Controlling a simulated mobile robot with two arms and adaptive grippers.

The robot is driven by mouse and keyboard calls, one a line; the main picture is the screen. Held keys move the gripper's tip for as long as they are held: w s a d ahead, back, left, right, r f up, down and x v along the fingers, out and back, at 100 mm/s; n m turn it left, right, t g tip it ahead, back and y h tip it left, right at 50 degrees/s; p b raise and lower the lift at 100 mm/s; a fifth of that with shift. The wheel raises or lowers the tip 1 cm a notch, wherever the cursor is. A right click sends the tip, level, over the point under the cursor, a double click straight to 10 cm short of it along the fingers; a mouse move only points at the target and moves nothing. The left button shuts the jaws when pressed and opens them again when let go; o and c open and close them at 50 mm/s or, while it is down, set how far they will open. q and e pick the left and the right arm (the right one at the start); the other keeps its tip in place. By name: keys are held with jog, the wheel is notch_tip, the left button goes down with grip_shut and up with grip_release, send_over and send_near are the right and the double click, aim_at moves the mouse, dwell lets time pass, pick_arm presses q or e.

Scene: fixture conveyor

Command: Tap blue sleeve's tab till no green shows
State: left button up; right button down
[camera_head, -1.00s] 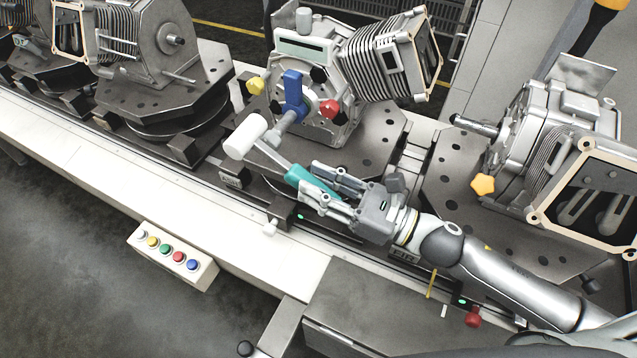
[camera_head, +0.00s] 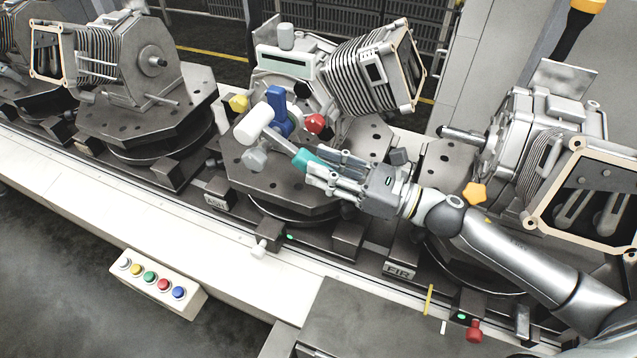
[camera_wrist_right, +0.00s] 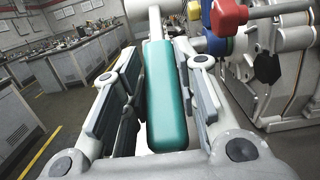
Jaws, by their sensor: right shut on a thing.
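The blue sleeve (camera_head: 278,108) with its upright tab is on the front of the middle machine, between a yellow knob (camera_head: 239,104) and a red knob (camera_head: 315,123). It also shows in the wrist view (camera_wrist_right: 217,44). I can make out no green on it. My right gripper (camera_head: 318,170) is shut on the teal handle (camera_wrist_right: 167,105) of a mallet. The mallet's white head (camera_head: 254,122) is left of the blue sleeve and overlaps its edge in the head view; I cannot tell if they touch. My left gripper is not in view.
The middle machine stands on a dark drilled plate (camera_head: 238,172). A grey knob (camera_head: 255,158) is below the mallet head. A button box (camera_head: 160,285) is at the front left.

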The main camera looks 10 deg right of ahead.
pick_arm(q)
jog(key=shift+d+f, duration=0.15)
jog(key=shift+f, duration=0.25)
pick_arm(e)
jog(key=shift+s+a, duration=0.95)
jog(key=shift+s, duration=0.3)
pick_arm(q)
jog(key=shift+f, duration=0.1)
pick_arm(e)
jog(key=shift+f, duration=0.1)
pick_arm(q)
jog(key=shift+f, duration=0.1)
pick_arm(e)
jog(key=shift+w+d, duration=0.15)
jog(key=shift+d, duration=0.05)
